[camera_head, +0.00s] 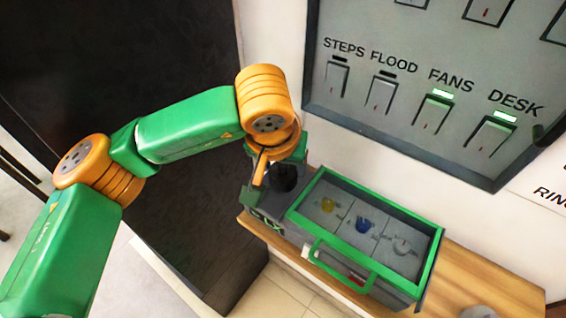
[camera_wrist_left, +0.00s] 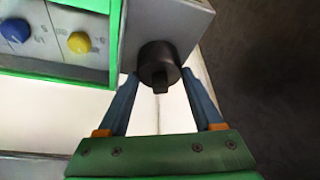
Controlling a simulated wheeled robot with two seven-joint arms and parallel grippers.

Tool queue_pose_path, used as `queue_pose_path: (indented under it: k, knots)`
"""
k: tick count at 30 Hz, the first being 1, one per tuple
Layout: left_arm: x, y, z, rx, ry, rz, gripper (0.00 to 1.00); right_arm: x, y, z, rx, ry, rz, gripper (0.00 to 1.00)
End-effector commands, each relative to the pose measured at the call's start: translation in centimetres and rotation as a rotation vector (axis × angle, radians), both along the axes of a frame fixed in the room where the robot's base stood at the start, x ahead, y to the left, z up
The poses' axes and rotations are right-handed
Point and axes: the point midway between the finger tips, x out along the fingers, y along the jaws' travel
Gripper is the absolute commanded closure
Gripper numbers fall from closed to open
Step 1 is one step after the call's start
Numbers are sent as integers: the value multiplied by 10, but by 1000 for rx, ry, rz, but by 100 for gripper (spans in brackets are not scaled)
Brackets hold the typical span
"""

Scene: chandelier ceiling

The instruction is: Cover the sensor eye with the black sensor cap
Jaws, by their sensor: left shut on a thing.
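The black sensor cap (camera_wrist_left: 158,62) is a short dark cylinder with a small tab, between the fingertips of my left gripper (camera_wrist_left: 160,80) in the left wrist view. It is up against the end of the grey housing (camera_wrist_left: 190,18); I cannot tell whether it is fully seated. The sensor eye is not visible. In the head view my left gripper (camera_head: 262,170) is at the left end of the housing, beside a dark round part (camera_head: 284,178). My right gripper is not in view.
The green-framed case (camera_head: 435,262) holds yellow (camera_head: 327,205), blue (camera_head: 363,226) and pale (camera_head: 402,246) knobs and has a green front handle (camera_head: 340,270). It stands on a wooden shelf (camera_head: 485,285). A switch panel (camera_head: 400,130) hangs behind; FANS and DESK are lit.

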Motion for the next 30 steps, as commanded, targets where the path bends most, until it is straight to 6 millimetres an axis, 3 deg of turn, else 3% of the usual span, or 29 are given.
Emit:
queue_pose_path:
  k: [30]
  knots:
    - [-1, 0, 0, 0, 0, 1, 85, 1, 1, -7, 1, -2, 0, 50]
